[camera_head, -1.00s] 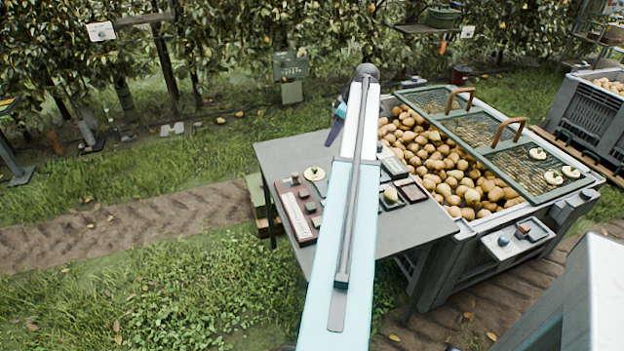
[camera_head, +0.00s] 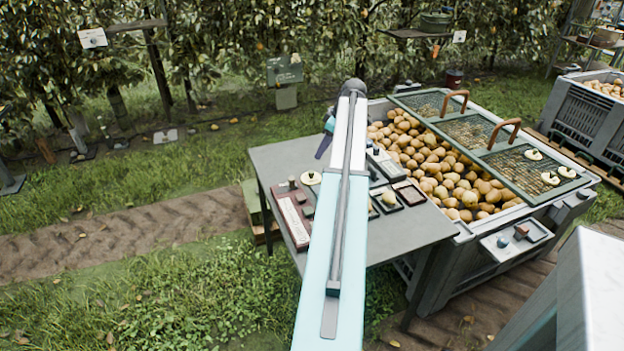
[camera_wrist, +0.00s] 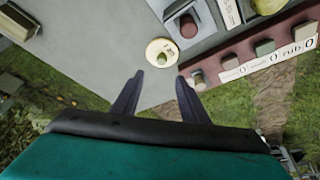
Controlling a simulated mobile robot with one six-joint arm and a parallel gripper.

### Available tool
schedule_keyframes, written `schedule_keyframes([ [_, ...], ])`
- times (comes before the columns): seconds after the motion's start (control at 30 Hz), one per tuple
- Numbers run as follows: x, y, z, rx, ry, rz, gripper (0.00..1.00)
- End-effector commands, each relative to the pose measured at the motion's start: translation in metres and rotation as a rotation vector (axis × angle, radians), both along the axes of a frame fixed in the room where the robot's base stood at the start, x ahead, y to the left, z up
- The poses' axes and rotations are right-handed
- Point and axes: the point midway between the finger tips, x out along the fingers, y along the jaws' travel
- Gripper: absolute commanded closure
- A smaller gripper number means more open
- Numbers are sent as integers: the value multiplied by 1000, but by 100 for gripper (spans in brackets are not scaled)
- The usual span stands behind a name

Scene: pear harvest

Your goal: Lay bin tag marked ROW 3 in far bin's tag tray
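My gripper (camera_wrist: 158,97) is open and empty in the wrist view, its two dark fingers apart over the table's edge. A round cream disc (camera_wrist: 162,52) with a small dark mark lies on the table just beyond the fingertips; it also shows in the head view (camera_head: 311,178). I cannot read ROW 3 on anything. In the head view my arm hides most of the gripper; one dark finger shows beside it. The far bin (camera_head: 588,108) stands at the upper right, and I cannot make out its tag tray. A pale tray (camera_head: 516,240) with two small objects is on the nearer bin.
The grey table (camera_head: 400,232) carries a maroon board (camera_head: 291,217) with several small blocks and a white strip, plus small dark trays (camera_head: 386,203). The nearer bin (camera_head: 463,222) is full of pears, partly under a green mesh lid (camera_head: 470,131). Grass lies left of the table.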

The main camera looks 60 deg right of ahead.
Motion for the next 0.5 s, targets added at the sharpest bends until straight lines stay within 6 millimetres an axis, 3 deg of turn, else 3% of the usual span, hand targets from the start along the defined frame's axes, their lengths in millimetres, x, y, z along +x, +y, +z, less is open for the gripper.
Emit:
schedule_keyframes([
  [0.3, 16, 3, -40, 2, 1, 1, 60],
  [0.5, 21, 3, -53, 0, 0, -1, 60],
])
